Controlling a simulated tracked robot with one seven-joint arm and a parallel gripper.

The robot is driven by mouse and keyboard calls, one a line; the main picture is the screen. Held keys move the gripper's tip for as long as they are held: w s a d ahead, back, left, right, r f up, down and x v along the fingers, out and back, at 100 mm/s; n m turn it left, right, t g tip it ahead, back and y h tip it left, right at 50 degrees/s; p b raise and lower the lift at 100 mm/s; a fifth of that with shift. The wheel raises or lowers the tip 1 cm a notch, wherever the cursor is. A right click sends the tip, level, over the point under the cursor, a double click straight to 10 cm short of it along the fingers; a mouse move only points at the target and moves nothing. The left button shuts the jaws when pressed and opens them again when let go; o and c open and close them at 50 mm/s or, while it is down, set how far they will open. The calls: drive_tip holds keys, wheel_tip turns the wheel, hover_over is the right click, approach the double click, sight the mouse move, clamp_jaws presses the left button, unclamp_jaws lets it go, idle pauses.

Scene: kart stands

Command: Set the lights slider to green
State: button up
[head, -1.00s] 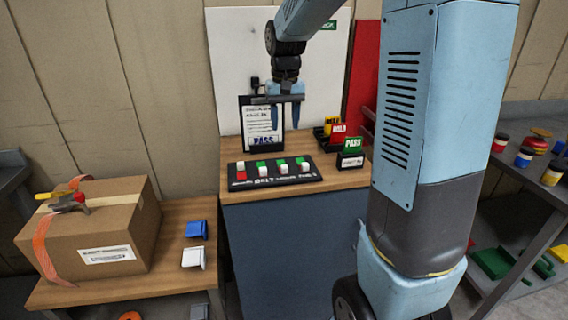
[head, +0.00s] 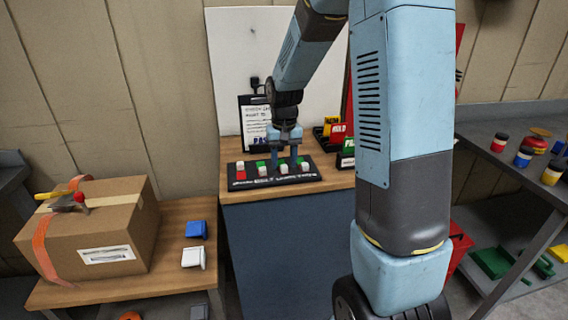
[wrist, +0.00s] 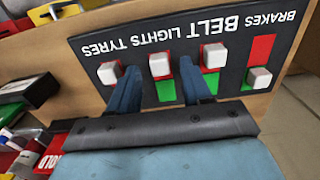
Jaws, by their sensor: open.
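The slider panel (head: 273,181) is a black board on the bench. In the wrist view it appears upside down, with the labels BRAKES, BELT, LIGHTS and TYRES. The white lights knob (wrist: 160,65) is at the red end of its slot, with green showing beyond it on the far side. It also shows in the head view (head: 283,169). My gripper (head: 284,164) is open and low over the panel, one finger on each side of the lights knob. In the wrist view, my gripper (wrist: 160,72) has space between both fingers and that knob.
The belt knob (wrist: 212,55) and tyres knob (wrist: 110,72) are close outside my fingers, at their red ends. The brakes knob (wrist: 260,78) is at the far end, with red showing. A clipboard (head: 254,115) stands behind the panel. Coloured signs (head: 338,132) stand to the right.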

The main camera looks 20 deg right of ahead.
drive_tip(key=shift+f, duration=0.75)
clamp_jaws()
